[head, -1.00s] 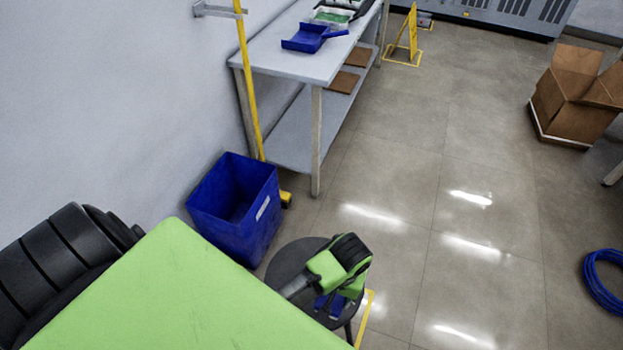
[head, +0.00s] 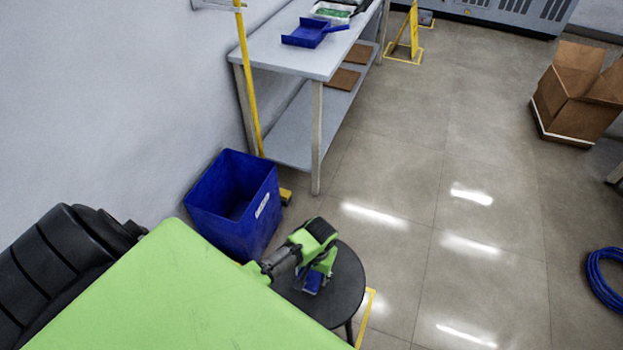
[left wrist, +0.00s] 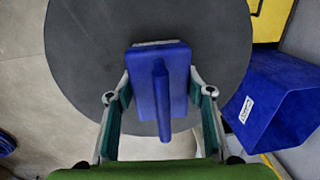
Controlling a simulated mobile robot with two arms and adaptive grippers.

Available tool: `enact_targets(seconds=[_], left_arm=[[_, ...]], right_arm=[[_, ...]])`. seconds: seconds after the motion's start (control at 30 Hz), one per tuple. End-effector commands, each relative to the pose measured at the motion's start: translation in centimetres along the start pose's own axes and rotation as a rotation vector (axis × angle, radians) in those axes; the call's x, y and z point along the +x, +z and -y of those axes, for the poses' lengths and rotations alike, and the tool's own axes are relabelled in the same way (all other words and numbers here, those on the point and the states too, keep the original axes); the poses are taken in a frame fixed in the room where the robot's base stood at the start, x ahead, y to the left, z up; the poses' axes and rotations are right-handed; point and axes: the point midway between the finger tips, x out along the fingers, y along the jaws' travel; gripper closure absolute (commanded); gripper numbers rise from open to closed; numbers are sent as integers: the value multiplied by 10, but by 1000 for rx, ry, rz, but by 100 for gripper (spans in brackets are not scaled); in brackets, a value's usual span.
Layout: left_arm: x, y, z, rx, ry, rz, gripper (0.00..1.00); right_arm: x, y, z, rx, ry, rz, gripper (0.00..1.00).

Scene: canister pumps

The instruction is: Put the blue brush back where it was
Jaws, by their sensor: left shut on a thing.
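The blue brush (head: 313,284) shows partly below my left gripper (head: 318,275) in the head view. In the left wrist view the brush (left wrist: 176,88) is a blue block with a long ridge-like handle, between the two fingers of my left gripper (left wrist: 162,115). The gripper is shut on it. The brush is over the round dark stool top (head: 348,292), which also fills the upper middle of the left wrist view (left wrist: 90,50). I cannot tell whether the brush touches the stool. My right gripper is not in view.
A blue bin (head: 235,220) stands close behind the stool. A grey table (head: 330,55) with a blue dustpan (head: 308,33) stands along the wall. A yellow pole (head: 247,90) leans there. A cardboard box (head: 580,95) and blue hose (head: 604,275) are at right. The middle floor is clear.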

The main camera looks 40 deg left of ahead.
Motion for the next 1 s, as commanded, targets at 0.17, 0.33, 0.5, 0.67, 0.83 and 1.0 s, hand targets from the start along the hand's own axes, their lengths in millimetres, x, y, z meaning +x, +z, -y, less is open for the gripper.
enact_targets(seconds=[0.17,0.33,0.5,0.67,0.83,1.0], left_arm=[[1,1,0,0,0,1,79],[1,1,0,0,-1,1,35],[1,1,0,0,0,1,35],[-6,0,0,0,1,-1,35],[-33,0,0,0,1,-3,35],[-70,0,0,-1,1,-4,35]], right_arm=[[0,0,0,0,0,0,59],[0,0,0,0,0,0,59],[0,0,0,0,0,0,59],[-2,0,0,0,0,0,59],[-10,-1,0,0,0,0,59],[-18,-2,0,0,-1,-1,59]])
